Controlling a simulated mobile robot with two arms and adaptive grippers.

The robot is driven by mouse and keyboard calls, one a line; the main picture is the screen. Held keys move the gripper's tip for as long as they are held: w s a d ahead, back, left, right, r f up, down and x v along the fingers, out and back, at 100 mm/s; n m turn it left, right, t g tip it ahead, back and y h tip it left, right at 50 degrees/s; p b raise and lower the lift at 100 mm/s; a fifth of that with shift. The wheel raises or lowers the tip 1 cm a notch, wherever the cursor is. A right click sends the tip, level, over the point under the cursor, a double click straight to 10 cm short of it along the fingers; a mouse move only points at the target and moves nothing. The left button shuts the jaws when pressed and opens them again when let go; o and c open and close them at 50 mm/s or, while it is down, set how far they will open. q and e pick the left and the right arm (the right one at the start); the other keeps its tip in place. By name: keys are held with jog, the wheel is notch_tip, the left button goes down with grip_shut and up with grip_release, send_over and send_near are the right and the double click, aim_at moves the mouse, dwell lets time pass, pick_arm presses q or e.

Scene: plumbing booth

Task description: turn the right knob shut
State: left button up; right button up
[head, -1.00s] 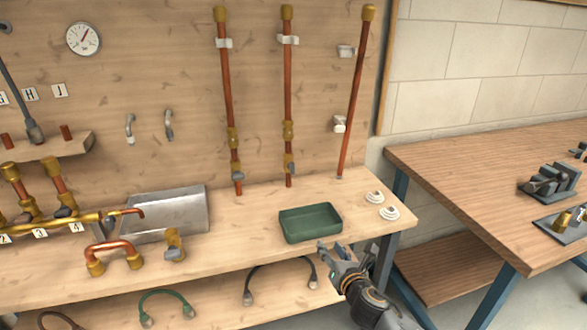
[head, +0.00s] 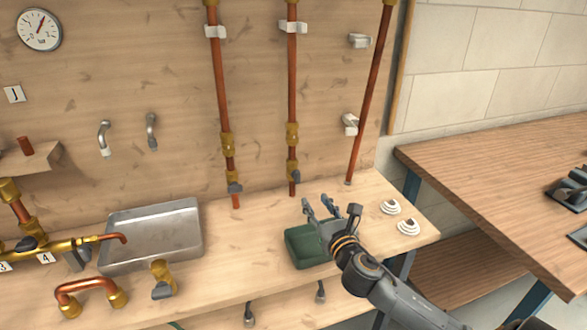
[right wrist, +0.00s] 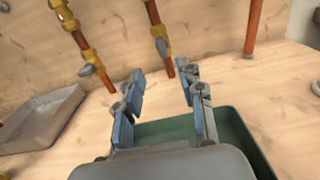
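Two upright copper pipes on the back panel carry brass valves with grey knobs. The right knob (head: 292,177) sits low on the right one of these pipes, and it shows in the right wrist view (right wrist: 162,47) beyond my fingers. The left knob (head: 235,188) is on the neighbouring pipe; it also shows in the right wrist view (right wrist: 87,70). My right gripper (head: 318,207) is open and empty above the green tray, in front of, to the right of and apart from the right knob. Its blue-padded fingers (right wrist: 163,82) point toward the pipes. My left gripper is out of view.
The green tray (head: 291,238) lies under my right gripper. White rings (head: 408,227) lie at the bench's right end. A third copper pipe (head: 372,95) stands to the right. A metal basin (head: 125,262) and a loose brass valve (head: 161,274) are on the left.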

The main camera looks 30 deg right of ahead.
send_near(299, 174)
jog(key=w, duration=0.3)
jog(key=x, duration=0.5)
jog(key=shift+w+d, duration=0.15)
jog(key=shift+d, duration=0.2)
jog(key=shift+w, duration=0.45)
jog(key=shift+d, duration=0.1)
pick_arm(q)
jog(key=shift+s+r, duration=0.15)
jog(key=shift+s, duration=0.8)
pick_arm(e)
grip_shut()
